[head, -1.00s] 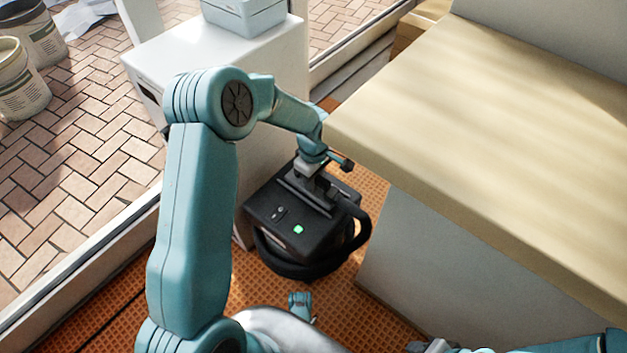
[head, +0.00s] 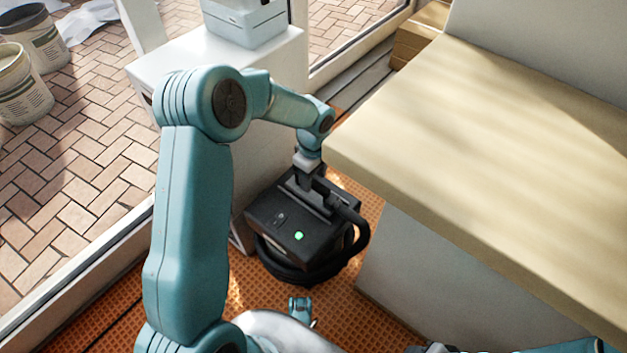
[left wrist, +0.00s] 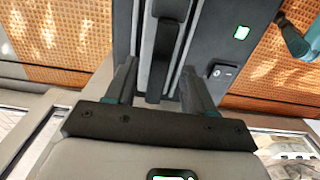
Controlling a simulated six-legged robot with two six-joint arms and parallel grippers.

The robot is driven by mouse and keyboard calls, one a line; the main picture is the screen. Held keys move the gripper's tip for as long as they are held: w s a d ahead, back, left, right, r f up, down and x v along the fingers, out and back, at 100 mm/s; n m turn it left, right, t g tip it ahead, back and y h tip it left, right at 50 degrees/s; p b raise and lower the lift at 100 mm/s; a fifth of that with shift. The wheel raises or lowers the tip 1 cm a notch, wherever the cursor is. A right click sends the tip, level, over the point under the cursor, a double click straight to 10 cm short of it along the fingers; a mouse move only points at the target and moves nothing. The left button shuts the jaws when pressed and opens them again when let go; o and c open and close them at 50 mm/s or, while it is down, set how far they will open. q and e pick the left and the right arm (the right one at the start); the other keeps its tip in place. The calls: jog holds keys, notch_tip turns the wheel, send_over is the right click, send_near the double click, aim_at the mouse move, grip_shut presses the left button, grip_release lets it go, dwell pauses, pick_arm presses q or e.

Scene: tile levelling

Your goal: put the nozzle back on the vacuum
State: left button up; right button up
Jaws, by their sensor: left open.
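The black vacuum (head: 275,222), with a green light on its top, stands on the orange floor below my left arm. Its top and light also show in the left wrist view (left wrist: 228,58). My left gripper (head: 308,190) points down over the vacuum's top. In the left wrist view my left gripper (left wrist: 160,88) is open, its fingers on either side of a dark bar (left wrist: 160,65) over the vacuum's top. I cannot tell whether the fingers touch this bar, or whether it is a handle or the nozzle. A dark grey tip at the bottom edge may be my right gripper (head: 432,348), mostly cut off.
A black hose (head: 361,238) curves around the vacuum's right side. A wooden-topped counter (head: 480,150) stands close on the right. A white cabinet (head: 215,60) with a pale box (head: 245,22) on it stands behind. Buckets (head: 22,88) stand on the brick paving at left.

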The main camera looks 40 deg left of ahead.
aim_at(313, 182)
pick_arm(q)
notch_tip(313, 182, up, 7)
jog(key=shift+p, duration=1)
jog(key=shift+r, duration=0.35)
